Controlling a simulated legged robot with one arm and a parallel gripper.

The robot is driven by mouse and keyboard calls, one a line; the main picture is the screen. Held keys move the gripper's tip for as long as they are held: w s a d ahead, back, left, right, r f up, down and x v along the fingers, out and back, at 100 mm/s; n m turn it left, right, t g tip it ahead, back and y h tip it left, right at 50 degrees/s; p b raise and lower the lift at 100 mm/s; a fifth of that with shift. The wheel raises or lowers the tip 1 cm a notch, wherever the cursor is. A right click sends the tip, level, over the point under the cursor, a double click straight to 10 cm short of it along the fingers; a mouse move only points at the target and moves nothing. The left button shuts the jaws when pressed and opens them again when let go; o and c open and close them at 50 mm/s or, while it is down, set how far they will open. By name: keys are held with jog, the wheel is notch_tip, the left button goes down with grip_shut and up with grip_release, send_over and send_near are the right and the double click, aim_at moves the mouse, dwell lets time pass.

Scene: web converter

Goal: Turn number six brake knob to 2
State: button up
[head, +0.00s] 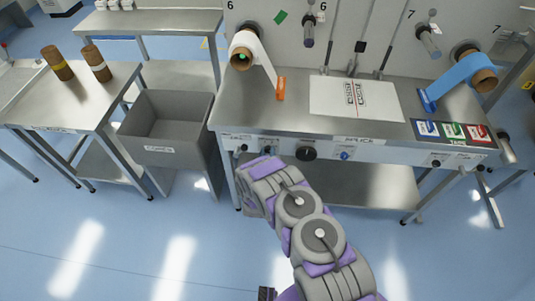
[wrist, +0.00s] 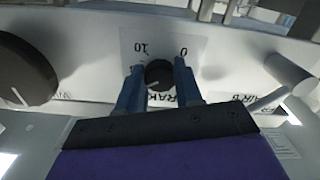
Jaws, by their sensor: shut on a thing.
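The number six brake knob (wrist: 158,74) is small, dark and round, with a short white pointer mark at its lower left in the wrist view. It sits on a white dial plate (wrist: 160,44) that appears upside down, with 10 at the left, 0 at the right and part of the brake lettering below. My gripper (wrist: 158,66) has its two blue fingers on either side of the knob, shut on it. The fingers cover much of the scale, so the exact setting cannot be read.
A larger black knob (wrist: 24,72) is at the left in the wrist view, and a metal lever (wrist: 290,76) is at the right. In the head view, a grey bin (head: 170,130) stands left of the splice table (head: 300,110). Blue floor is open in front.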

jog(key=n, duration=0.2)
jog(key=n+b, duration=0.1)
jog(key=n, duration=0.1)
jog(key=shift+s+f+n, duration=0.15)
jog(key=shift+f+n, duration=0.05)
jog(key=shift+n, duration=0.1)
jog(key=n, duration=0.3)
jog(key=shift+n+b, duration=0.35)
jog(key=shift+n, duration=0.05)
jog(key=n, duration=0.4)
jog(key=shift+b, duration=0.3)
jog(key=n, duration=0.4)
jog(key=n+b, duration=0.1)
jog(key=n, duration=0.5)
jog(key=shift+b, duration=0.35)
jog(key=n+b, duration=0.1)
jog(key=n, duration=0.4)
